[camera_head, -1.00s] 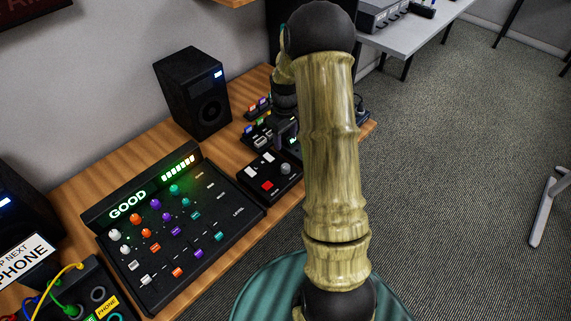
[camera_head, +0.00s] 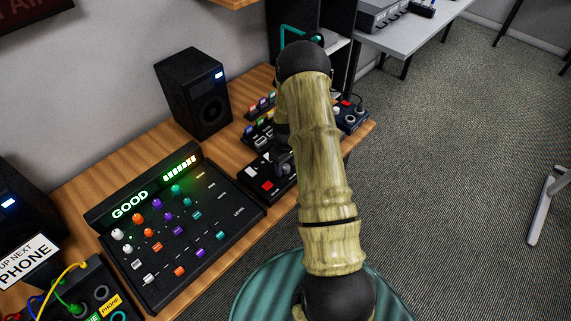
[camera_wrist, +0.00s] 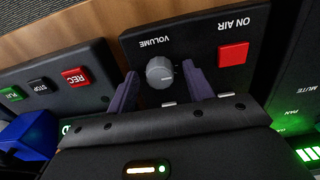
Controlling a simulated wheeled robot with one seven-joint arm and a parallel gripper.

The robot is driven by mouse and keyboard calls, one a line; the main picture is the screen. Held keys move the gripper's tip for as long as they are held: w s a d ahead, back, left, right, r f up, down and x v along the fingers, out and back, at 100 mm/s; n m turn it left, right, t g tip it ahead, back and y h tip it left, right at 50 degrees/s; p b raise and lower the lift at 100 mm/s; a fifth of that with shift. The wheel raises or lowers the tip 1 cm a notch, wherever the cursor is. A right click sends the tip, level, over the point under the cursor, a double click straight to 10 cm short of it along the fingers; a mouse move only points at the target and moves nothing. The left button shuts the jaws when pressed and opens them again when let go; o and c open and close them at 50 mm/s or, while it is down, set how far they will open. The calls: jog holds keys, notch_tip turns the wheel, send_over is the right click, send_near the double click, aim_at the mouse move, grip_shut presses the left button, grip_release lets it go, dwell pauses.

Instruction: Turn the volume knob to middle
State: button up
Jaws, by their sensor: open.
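In the wrist view the grey volume knob (camera_wrist: 159,72) sits on a black panel (camera_wrist: 201,38) under the word VOLUME. My gripper (camera_wrist: 160,82) is open, with one purple-grey finger on each side of the knob. Small gaps seem to show between the fingers and the knob; I cannot tell whether either one touches it. A short mark shows on the knob's side toward the right finger.
A red ON AIR button (camera_wrist: 233,53) is right of the knob on the same panel. A box with REC, STOP and PLAY buttons (camera_wrist: 50,88) lies left. The mixer (camera_head: 207,231) lit GOOD is beside the panel. A speaker (camera_head: 194,92) stands behind.

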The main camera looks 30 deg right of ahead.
jog(key=c, duration=1)
jog(key=shift+o, duration=0.2)
jog(key=shift+m, duration=0.5)
jog(key=m+b, duration=0.1)
jog(key=m, duration=0.2)
jog(key=shift+m, duration=0.3)
jog(key=m+b, duration=0.1)
jog(key=m, duration=0.3)
jog(key=shift+m, duration=0.3)
jog(key=m, duration=0.8)
jog(key=shift+m, duration=0.3)
